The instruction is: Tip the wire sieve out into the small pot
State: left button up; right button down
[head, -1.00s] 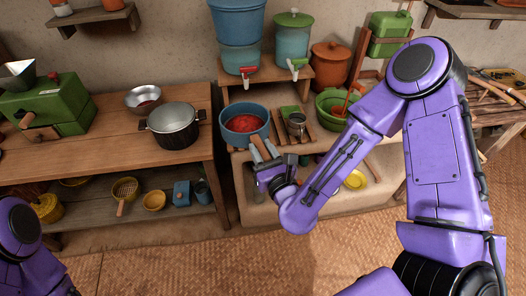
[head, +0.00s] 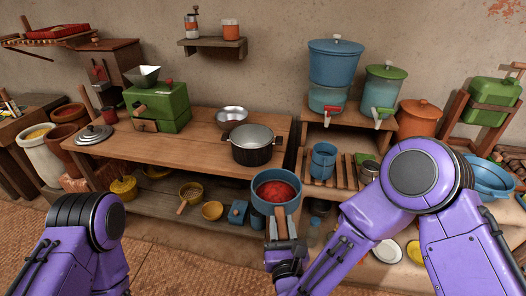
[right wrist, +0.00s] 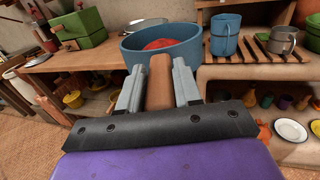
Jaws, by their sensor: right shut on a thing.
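My right gripper (head: 287,246) is shut on the brown wooden handle of a blue saucepan (head: 275,206). The pan holds something red and is held roughly level in front of the gap between the two counters. The right wrist view shows the handle (right wrist: 160,82) between the fingers and the pan (right wrist: 178,50) beyond them. A silver pot with a dark base (head: 252,152) stands on the wooden counter. A yellow sieve-like piece with a wooden handle (head: 192,189) lies on the lower shelf; I cannot tell if it is wire. My left gripper is out of view.
A metal bowl (head: 232,115), a green mill (head: 158,104) and a lid (head: 93,134) stand on the wooden counter (head: 195,150). A blue mug (head: 323,160) stands on the slatted rack. The counter's middle front is clear.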

aim_at(252, 144)
jog(key=k, duration=1.15)
jog(key=u, duration=0.65)
jog(key=i, duration=0.7)
jog(key=u, duration=0.55)
jog(key=i, duration=0.7)
jog(key=z, duration=0.9)
jog(key=i, duration=0.65)
jog(key=z, duration=0.85)
jog(key=i, duration=0.5)
jog(key=u, duration=0.05)
